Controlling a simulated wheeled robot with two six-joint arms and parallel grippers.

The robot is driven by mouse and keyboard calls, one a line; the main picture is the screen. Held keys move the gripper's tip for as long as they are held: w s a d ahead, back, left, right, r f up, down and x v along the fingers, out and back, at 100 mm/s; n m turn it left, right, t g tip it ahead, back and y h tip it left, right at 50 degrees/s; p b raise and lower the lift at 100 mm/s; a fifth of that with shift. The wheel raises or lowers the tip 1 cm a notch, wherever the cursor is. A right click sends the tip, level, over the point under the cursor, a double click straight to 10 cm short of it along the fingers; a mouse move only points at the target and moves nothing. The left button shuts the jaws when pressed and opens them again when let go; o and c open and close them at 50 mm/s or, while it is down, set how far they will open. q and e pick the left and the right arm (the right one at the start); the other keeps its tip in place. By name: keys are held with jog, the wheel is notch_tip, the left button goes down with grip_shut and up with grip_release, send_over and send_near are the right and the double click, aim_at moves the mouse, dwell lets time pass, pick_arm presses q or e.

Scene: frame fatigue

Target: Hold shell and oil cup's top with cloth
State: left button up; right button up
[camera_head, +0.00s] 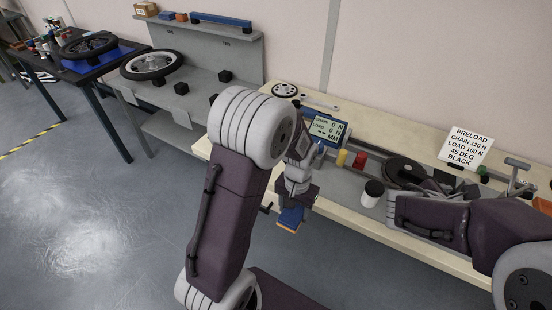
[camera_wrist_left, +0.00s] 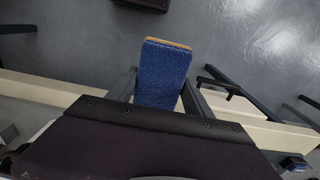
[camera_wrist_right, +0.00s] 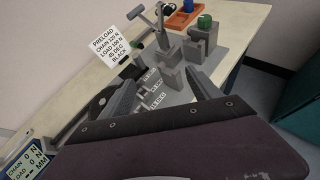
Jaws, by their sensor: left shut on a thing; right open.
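My left gripper (camera_head: 296,200) is shut on a folded blue cloth (camera_head: 290,218) with an orange edge. It holds the cloth in the air just off the bench's front edge. The cloth also fills the middle of the left wrist view (camera_wrist_left: 163,75). My right gripper (camera_wrist_right: 163,92) is open and empty, with grey fixture blocks (camera_wrist_right: 195,45) beyond its fingers. I cannot tell which parts are the shell and oil cup.
On the bench (camera_head: 425,240) are a white dark-lidded jar (camera_head: 372,194), a red cylinder (camera_head: 360,160), a yellow cylinder (camera_head: 341,157), a display (camera_head: 327,128), and a preload sign (camera_head: 466,146). An orange tray (camera_wrist_right: 180,20) lies behind the fixture. Open floor (camera_head: 80,220) is at left.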

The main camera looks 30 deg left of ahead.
jog(key=a+f+n+t+y+b, duration=0.1)
jog(key=a+f+n+b, duration=0.1)
jog(key=a, duration=0.4)
jog(key=a+f+n+t+y+b, duration=0.1)
jog(key=a+f+n+y+b, duration=0.1)
jog(key=a+f+b, duration=0.3)
jog(key=s+a+f+n+t+y+b, duration=0.1)
jog(key=a+f+n+y+b, duration=0.1)
jog(key=a+f+b, duration=0.2)
jog(key=shift+s+a+f+n+t, duration=0.15)
jog(key=shift+a+f, duration=0.25)
jog(key=shift+a, duration=0.3)
jog(key=shift+w+a+f+n+t, duration=0.1)
jog(key=shift+a+f, duration=0.3)
jog(key=shift+a, duration=0.3)
jog(key=shift+s+a+f+n+t, duration=0.15)
jog(key=shift+a+f, duration=0.25)
jog(key=shift+a, duration=0.45)
pick_arm(q)
notch_tip(320, 180, down, 17)
jog(key=b, duration=0.3)
pick_arm(e)
jog(key=x, duration=1.2)
pick_arm(q)
jog(key=shift+r, duration=0.1)
pick_arm(e)
grip_shut()
